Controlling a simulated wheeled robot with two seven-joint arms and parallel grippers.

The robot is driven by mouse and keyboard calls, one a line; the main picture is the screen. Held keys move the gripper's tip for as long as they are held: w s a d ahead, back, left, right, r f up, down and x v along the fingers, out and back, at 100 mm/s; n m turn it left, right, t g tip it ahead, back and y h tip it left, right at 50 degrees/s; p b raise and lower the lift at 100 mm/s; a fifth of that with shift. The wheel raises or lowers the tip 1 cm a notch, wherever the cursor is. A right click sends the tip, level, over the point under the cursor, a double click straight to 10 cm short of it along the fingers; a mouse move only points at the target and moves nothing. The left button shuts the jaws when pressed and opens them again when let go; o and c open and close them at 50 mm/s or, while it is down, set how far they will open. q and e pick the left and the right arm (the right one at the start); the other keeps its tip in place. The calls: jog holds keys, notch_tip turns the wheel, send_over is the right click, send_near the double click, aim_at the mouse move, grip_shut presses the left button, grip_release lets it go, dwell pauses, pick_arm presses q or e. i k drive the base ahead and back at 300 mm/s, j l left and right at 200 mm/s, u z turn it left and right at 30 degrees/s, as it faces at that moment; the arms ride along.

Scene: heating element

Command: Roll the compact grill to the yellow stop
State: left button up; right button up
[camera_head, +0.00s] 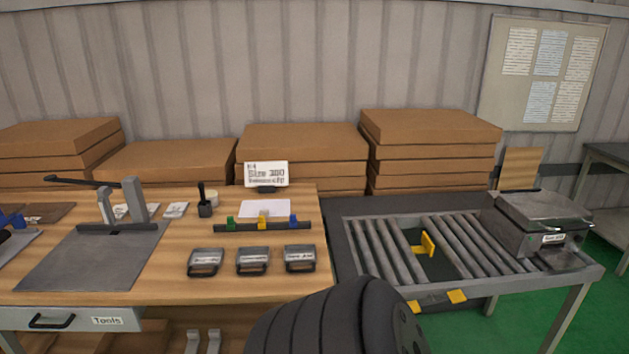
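The compact grill (542,212) is a grey metal box with a closed lid and a small white label on its front. It sits at the right end of the roller table (590,277). The yellow stop (428,243) is an upright yellow plate in a dark gap between the rollers, left of the grill. Several bare rollers lie between the stop and the grill, which are apart. Neither of my grippers shows in the head view. A black ribbed part, likely of my own arm, fills the bottom middle and hides part of the benches' front.
A wooden workbench (140,285) at the left holds several labelled grey plates, a black rail (262,226) with coloured clips and a sign (266,174). Stacked cardboard boxes (430,130) stand behind.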

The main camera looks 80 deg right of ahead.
aim_at(550, 226)
jog(key=z, duration=2.3)
